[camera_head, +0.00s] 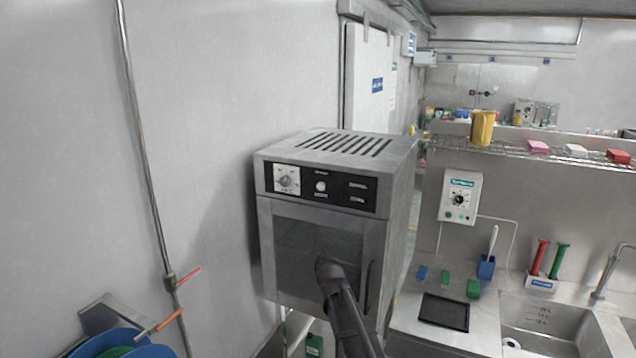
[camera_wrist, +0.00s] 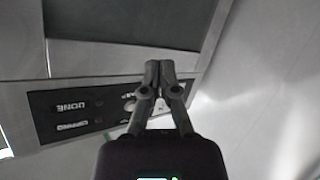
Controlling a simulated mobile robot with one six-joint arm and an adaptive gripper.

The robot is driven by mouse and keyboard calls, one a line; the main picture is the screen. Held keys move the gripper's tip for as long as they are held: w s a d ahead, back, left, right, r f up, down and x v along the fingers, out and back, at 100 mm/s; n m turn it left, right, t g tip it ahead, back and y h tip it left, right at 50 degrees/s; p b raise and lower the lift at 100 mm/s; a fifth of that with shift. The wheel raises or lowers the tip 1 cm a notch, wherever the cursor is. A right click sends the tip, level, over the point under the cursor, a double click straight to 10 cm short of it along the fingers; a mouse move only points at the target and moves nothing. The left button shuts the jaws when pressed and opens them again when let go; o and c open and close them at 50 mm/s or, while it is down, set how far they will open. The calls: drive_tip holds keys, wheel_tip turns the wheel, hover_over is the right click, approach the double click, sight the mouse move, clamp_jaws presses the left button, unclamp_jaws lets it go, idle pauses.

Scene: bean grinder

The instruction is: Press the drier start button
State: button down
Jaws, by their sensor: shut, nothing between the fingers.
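The drier (camera_head: 395,190) is a grey metal box with a dark window in its door (camera_head: 295,240). Its black control panel (camera_head: 345,188) holds a dial (camera_head: 287,179), a round white button (camera_head: 321,186) and small labelled indicators. The panel (camera_wrist: 70,115) appears upside down in the wrist view. Contact with the drier cannot be told. In the head view my dark arm crosses in front of the door.
A vertical pipe (camera_head: 146,160) runs down the left wall, with a blue reel (camera_head: 110,343) below. On the right are a wall control box (camera_head: 460,197), a counter with a black tray (camera_head: 444,312), a sink and a wire shelf. Free space lies before the drier.

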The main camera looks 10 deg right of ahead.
sight(317, 186)
drive_tip(key=w+a+r+n+t+y+p, duration=0.1)
drive_tip(key=w+a+r+n+t, duration=0.1)
drive_tip(key=r, duration=0.6)
drive_tip(key=w+a+r+n+t+y+p, duration=0.2)
drive_tip(key=w+r+t, duration=0.3)
drive_tip(key=r, duration=0.3)
drive_tip(key=shift+w+y, duration=0.3)
drive_tip(key=shift+w, duration=0.45)
drive_tip(key=shift+r, duration=0.1)
drive_tip(key=shift+w+d, duration=0.85)
drive_tip(key=shift+w, duration=0.35)
drive_tip(key=shift+w+d, duration=0.85)
drive_tip(key=shift+w, duration=0.35)
drive_tip(key=shift+w+d, duration=0.85)
drive_tip(key=shift+w, duration=0.35)
drive_tip(key=shift+w+d, duration=0.55)
drive_tip(key=shift+w, duration=0.1)
drive_tip(key=shift+s, duration=0.1)
drive_tip(key=shift+s+a, duration=0.5)
drive_tip(key=shift+s, duration=0.15)
